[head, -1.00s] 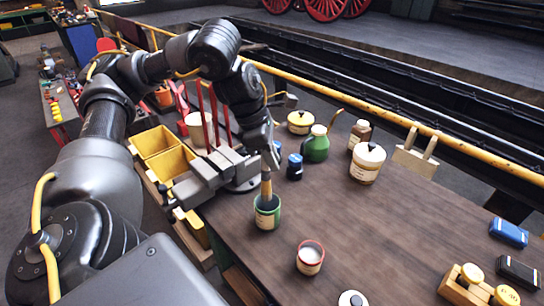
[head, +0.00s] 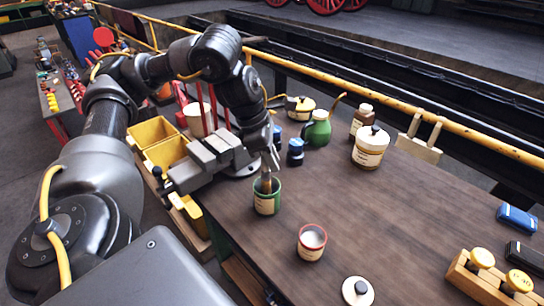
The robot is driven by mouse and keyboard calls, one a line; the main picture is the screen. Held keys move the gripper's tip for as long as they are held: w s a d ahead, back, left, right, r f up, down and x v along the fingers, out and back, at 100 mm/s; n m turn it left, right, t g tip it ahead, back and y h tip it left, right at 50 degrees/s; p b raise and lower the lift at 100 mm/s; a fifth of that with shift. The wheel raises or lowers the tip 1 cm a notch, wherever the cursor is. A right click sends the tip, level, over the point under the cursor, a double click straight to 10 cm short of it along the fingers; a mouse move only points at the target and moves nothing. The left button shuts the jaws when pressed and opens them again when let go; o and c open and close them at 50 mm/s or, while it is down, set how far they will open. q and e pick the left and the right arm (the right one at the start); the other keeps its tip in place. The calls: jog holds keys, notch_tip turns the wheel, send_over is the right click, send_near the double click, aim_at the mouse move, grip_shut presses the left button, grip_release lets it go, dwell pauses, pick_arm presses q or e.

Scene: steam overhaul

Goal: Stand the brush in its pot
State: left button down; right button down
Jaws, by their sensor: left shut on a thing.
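The brush (head: 266,187) has a brown wooden part showing and stands nearly upright, its lower end inside the green pot (head: 266,206) with a cream label. The pot stands near the left edge of the wooden bench. My left gripper (head: 268,171) is directly above the pot, pointing down, shut on the upper part of the brush. The brush's lower end is hidden by the pot wall, so I cannot tell whether it touches the bottom. My right gripper is not in view.
A red-rimmed pot (head: 311,242) stands just right of the green pot. A grey vise (head: 215,158) is close to the left. Dark blue jars (head: 295,152) and a green oil can (head: 317,130) stand behind. The bench's middle right is clear.

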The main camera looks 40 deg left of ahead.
pick_arm(q)
jog(key=c, duration=1.2)
grip_release()
jog(key=p+v, duration=0.4)
jog(key=v, duration=0.7)
jog(key=shift+f, duration=0.15)
